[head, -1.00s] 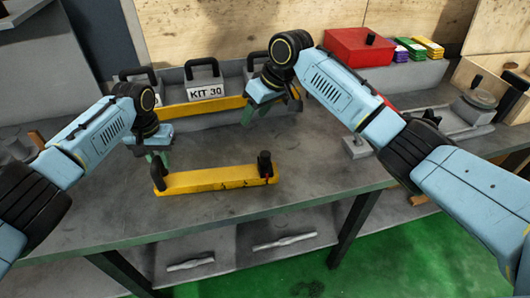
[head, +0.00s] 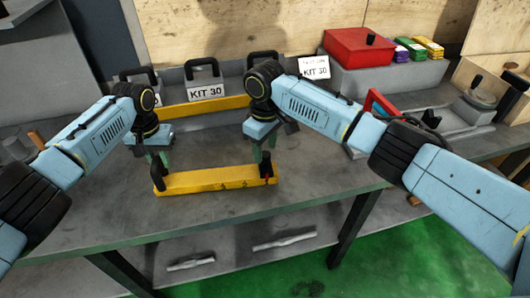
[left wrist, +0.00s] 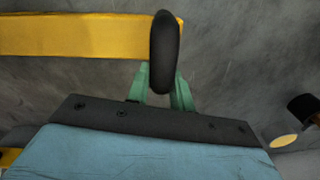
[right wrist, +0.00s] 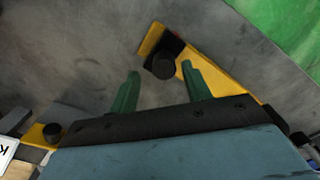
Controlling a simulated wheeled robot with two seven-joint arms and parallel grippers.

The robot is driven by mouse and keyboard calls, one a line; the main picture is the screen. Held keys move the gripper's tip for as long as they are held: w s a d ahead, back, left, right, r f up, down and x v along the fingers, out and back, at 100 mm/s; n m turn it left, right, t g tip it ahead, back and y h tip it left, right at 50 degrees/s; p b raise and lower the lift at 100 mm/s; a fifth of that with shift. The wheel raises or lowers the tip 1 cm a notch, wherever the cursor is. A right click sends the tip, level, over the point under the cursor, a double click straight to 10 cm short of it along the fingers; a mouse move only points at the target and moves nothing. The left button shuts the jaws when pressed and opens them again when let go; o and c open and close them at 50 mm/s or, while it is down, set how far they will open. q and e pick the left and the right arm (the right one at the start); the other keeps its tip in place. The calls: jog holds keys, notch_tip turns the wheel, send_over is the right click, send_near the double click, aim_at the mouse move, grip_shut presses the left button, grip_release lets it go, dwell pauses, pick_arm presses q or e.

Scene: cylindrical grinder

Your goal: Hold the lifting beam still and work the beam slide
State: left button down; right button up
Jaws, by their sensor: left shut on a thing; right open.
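The yellow lifting beam (head: 215,180) lies flat on the grey bench near its front edge. It has a black handle at its left end and a black knob, the beam slide (head: 265,167), at its right end. My left gripper (head: 158,172) is shut on the black handle (left wrist: 164,50), which stands between the green fingers in the left wrist view. My right gripper (head: 264,160) is open above the beam's right end. In the right wrist view its fingers (right wrist: 160,82) are spread, with the black knob (right wrist: 161,66) just beyond and between their tips.
A second long yellow bar (head: 205,106) lies at the back, in front of KIT 30 blocks (head: 205,80). A red box (head: 360,48) stands on a grey ledge at the back right. The bench's front edge is close to the beam.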

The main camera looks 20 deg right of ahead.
jog(key=shift+f, duration=1.25)
jog(key=shift+w, duration=0.1)
grip_shut()
